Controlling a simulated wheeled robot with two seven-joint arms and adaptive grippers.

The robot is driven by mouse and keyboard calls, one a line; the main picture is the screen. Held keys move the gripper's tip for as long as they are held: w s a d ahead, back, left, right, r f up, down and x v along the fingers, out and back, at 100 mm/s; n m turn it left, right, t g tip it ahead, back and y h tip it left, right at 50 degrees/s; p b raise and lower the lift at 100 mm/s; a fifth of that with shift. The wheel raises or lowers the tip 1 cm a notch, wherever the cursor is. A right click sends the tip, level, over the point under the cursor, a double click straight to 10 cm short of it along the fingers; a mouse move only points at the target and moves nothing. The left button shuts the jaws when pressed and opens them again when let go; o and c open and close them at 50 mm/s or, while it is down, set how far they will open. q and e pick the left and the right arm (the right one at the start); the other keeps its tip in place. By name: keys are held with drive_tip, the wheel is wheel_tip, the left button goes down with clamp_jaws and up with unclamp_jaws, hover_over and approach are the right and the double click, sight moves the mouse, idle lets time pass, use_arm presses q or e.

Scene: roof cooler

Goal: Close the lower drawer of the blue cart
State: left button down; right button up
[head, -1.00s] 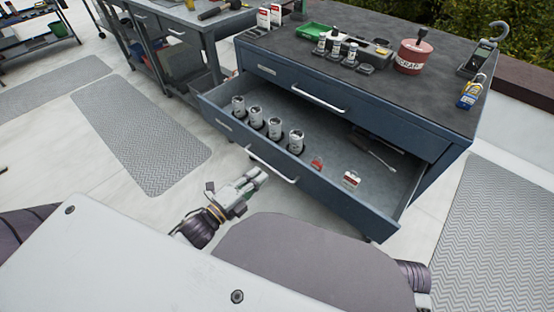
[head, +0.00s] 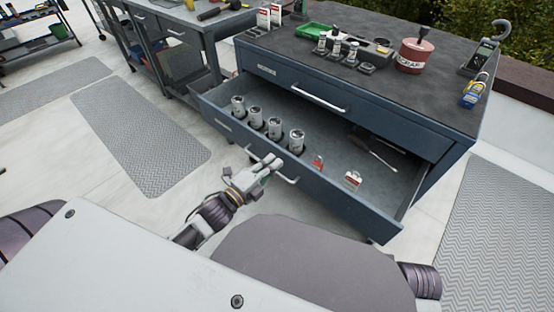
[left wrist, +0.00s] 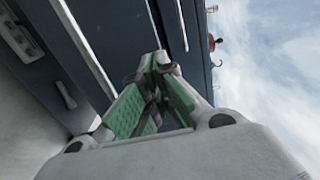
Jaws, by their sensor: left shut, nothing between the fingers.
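The blue cart (head: 440,150) stands in front of me with a dark top. Its lower drawer (head: 340,195) is pulled far out toward me; the upper drawer (head: 300,90) is closed. My left gripper (head: 270,163) is shut and empty, its tips at the lower drawer's front, by the bar handle (head: 291,180). It covers the handle's middle; I cannot tell whether it touches. In the left wrist view the gripper's green-padded fingers (left wrist: 158,68) meet at the tips in front of the blue drawer front (left wrist: 85,45). My right gripper is not in view.
The open drawer holds several silver cylinders (head: 275,128), red-and-white padlocks (head: 352,179) and a screwdriver (head: 384,162). A grey mat (head: 140,140) lies on the floor left of the cart.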

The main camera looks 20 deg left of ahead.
use_arm(q)
drive_tip(key=shift+x, duration=1.1)
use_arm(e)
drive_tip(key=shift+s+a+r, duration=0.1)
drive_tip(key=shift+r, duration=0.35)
use_arm(q)
drive_tip(key=shift+w, duration=0.1)
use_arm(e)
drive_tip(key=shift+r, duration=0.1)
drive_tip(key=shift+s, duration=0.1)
use_arm(q)
drive_tip(key=shift+w+d, duration=0.15)
drive_tip(key=shift+w, duration=0.05)
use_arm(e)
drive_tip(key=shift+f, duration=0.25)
